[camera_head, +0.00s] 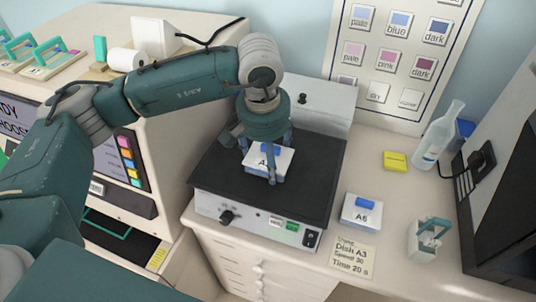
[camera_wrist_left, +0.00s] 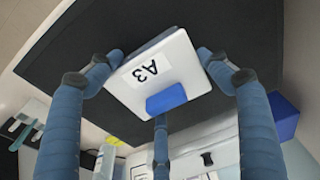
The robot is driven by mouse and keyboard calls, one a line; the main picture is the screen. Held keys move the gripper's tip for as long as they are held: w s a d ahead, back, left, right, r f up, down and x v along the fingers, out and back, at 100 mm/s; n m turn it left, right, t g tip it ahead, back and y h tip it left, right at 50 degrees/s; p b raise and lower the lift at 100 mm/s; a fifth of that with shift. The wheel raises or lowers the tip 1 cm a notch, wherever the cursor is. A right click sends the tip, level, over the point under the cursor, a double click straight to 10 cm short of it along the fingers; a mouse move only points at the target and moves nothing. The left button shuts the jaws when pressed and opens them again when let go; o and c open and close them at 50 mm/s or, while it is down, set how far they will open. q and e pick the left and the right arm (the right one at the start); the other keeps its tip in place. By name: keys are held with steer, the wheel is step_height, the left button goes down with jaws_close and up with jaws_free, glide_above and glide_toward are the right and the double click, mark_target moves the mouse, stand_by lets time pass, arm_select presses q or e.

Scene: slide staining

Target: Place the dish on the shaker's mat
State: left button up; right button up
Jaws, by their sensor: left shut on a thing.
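The dish (camera_head: 270,163) is a white box labelled A3 with a blue knob on its lid. It also shows in the left wrist view (camera_wrist_left: 178,68). My left gripper (camera_head: 264,158) points down and is shut on the dish, its blue fingers around the dish's sides. The dish is over the shaker's black mat (camera_head: 311,165), near its middle. I cannot tell whether its underside touches the mat. My right gripper is not in view.
A second dish (camera_head: 361,213), labelled A6, stands on the counter right of the shaker, behind a note (camera_head: 352,257) reading Dish A3, Speed 30. The mat around the held dish is clear.

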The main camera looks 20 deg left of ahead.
mark_target(265, 161)
arm_select(q)
steer(key=o, duration=1.3)
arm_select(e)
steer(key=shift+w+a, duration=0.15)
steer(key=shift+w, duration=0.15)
arm_select(q)
steer(key=shift+r+p, duration=0.25)
steer(key=shift+p, duration=0.15)
steer(key=shift+r+b, duration=0.35)
steer(key=r+b, duration=0.1)
steer(key=r, duration=0.2)
steer(key=s+r, duration=0.1)
steer(key=r, duration=0.3)
steer(key=r+b, duration=0.1)
steer(key=r, duration=0.3)
steer(key=shift+s+b, duration=0.3)
steer(key=shift+s, duration=0.05)
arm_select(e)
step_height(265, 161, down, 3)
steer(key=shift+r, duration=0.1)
